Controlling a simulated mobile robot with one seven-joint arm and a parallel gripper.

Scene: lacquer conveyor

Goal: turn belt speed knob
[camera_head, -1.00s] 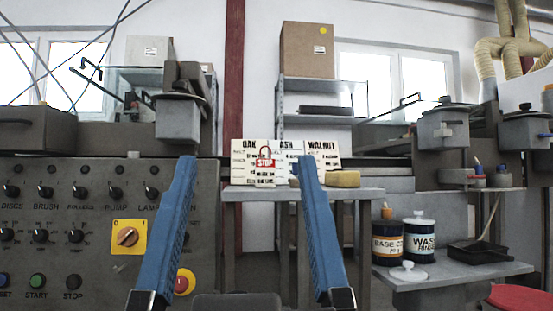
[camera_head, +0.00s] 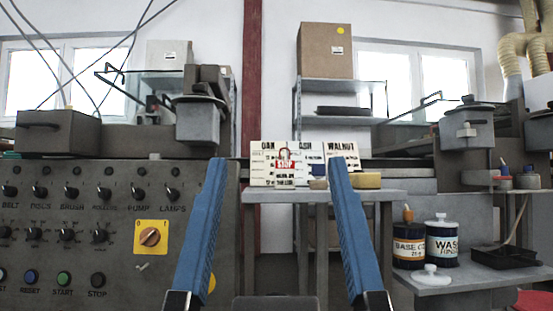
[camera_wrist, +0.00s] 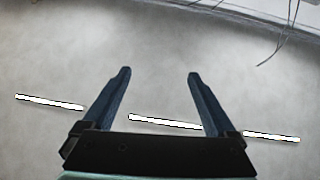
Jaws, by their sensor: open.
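The grey control panel (camera_head: 120,270) fills the lower left of the head view. Its top row has black switches labelled BELT, DISCS, BRUSH, ROLLERS, PUMP and LAMPS; the BELT switch (camera_head: 9,190) is leftmost. Below it, at the picture's left edge, is a black knob (camera_head: 5,233), part of a row of round knobs whose labels are too small to read. I cannot tell which is the belt speed knob. My gripper (camera_head: 277,165) is open and empty, its blue fingers pointing forward to the right of the knobs. The wrist view also shows my gripper (camera_wrist: 158,76) open, with nothing between its fingers.
A yellow-plated orange rotary switch (camera_head: 150,236) sits on the panel, left of my fingers. Beyond them stands a table (camera_head: 260,196) with finish cards (camera_head: 345,155) and a yellow block (camera_head: 366,180). Two tins (camera_head: 441,243) stand on a shelf at right.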

